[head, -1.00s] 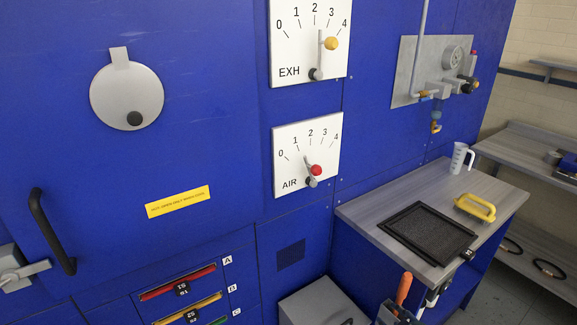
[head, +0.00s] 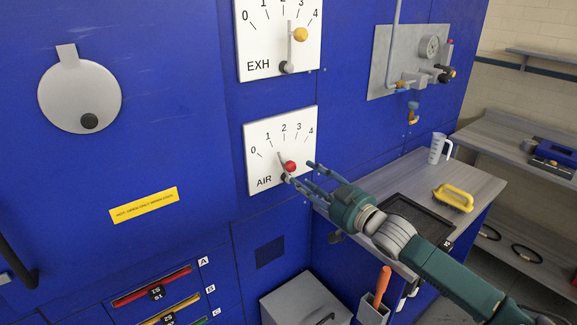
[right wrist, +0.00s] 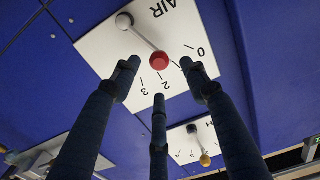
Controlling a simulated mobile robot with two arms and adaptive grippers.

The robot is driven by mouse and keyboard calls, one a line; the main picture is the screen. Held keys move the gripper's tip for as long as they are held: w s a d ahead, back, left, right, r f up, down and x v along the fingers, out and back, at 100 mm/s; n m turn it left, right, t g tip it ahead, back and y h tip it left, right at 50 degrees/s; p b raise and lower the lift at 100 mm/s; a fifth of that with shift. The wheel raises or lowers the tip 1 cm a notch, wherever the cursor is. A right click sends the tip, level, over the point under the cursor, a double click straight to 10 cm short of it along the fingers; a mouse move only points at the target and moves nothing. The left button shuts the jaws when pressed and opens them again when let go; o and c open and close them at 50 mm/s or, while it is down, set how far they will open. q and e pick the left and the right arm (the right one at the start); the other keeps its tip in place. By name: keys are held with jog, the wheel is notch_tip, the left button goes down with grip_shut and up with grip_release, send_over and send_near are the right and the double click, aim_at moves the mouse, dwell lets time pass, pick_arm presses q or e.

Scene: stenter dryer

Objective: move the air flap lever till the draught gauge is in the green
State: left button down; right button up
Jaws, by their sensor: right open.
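The air flap lever is the grey lever with a red knob (head: 290,166) on the white AIR plate (head: 259,140). Its arm leans up and left, towards about 1 on the 0-to-4 scale. My right gripper (head: 299,172) is open, its fingers spread at the knob's right and lower side. In the right wrist view the red knob (right wrist: 160,61) lies just beyond the open fingertips (right wrist: 160,80), with nothing gripped. I cannot tell whether any finger touches it. A round gauge (head: 430,46) sits on the grey wall panel; its reading is too small to tell. My left gripper is out of view.
The EXH plate (head: 258,32) with a yellow-knobbed lever (head: 300,34) is above. A worktop at right holds a black tray (head: 400,207), a yellow-handled item (head: 453,197) and a white jug (head: 438,148). A grey box (head: 302,298) stands below the AIR plate.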

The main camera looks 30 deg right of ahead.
aim_at(294, 168)
jog(key=w+p, duration=0.1)
jog(key=w, duration=0.6)
jog(key=shift+w+a+p, duration=0.2)
jog(key=shift+p, duration=0.1)
jog(key=shift+w, duration=0.45)
jog(key=shift+f, duration=0.1)
jog(key=shift+a, duration=0.1)
grip_shut()
